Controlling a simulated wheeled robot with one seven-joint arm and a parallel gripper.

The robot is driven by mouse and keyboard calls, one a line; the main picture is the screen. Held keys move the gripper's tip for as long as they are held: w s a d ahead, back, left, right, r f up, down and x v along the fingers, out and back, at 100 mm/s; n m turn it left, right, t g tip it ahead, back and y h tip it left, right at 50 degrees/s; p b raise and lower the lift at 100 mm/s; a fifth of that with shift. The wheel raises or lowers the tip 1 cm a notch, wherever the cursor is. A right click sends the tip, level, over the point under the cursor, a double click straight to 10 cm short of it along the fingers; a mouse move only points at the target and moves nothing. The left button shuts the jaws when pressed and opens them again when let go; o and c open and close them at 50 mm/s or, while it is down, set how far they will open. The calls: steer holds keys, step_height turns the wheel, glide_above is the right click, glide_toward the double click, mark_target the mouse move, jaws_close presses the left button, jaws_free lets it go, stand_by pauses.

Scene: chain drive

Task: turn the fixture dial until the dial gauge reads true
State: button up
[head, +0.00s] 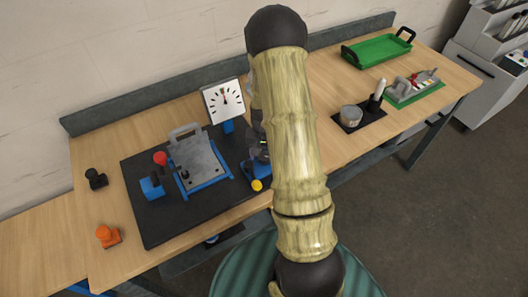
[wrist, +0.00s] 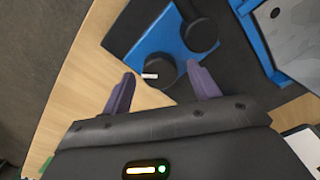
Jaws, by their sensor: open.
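The fixture dial is a round black knob (wrist: 160,66) with a white mark, on a blue block (wrist: 150,40) in the wrist view. My gripper (wrist: 161,71) is open, with one purple finger on each side of the knob. I cannot tell whether either finger touches it. In the head view my arm hides most of my gripper and the dial. The dial gauge (head: 223,101) has a white face with black ticks and stands behind the fixture. Its needle points roughly up, too small to read exactly.
A grey plate (head: 196,160) on blue supports and a red-knobbed lever (head: 160,158) stand on the black mat (head: 150,220). A yellow ball knob (head: 257,185) is near the mat's front edge. A black arm (wrist: 202,35) sits beside the dial. A green tray (head: 378,50) is at the back right.

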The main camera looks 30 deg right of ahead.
steer(key=c, duration=1)
steer(key=shift+o, duration=0.2)
steer(key=shift+n, duration=0.4)
steer(key=n+b, duration=0.1)
steer(key=n, duration=0.2)
steer(key=shift+n, duration=2.2)
